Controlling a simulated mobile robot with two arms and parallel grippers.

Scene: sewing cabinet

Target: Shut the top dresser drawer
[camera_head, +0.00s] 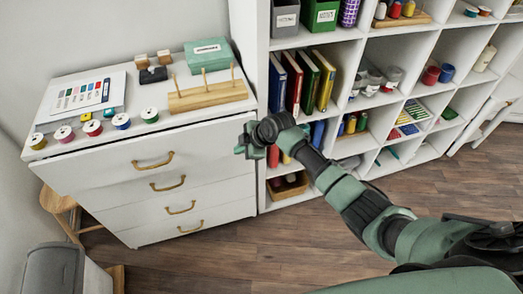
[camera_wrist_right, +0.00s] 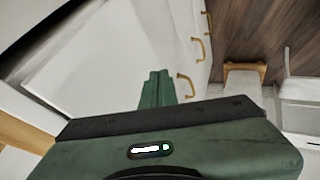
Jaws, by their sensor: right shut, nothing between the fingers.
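The white dresser (camera_head: 222,190) stands at the left in the head view, with several stacked drawers and brass handles. The top drawer (camera_head: 100,166) has its handle (camera_head: 153,161) near the middle of its front. No clear gap shows between this drawer and the dresser top, so I cannot tell how far out it is. My right gripper (camera_head: 243,147) is shut and empty, in front of the drawer's right end; contact is unclear. In the right wrist view, its green fingers (camera_wrist_right: 156,88) point towards white dresser surfaces, with brass handles (camera_wrist_right: 185,86) at their right. My left gripper is not in view.
Thread spools (camera_head: 92,127), a wooden peg rack (camera_head: 208,95) and a green box (camera_head: 208,55) sit on the dresser top. A white cubby shelf (camera_head: 345,34) stands close at its right. A wooden stool (camera_head: 58,203) is at the left. Wood floor (camera_head: 225,255) lies clear in front.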

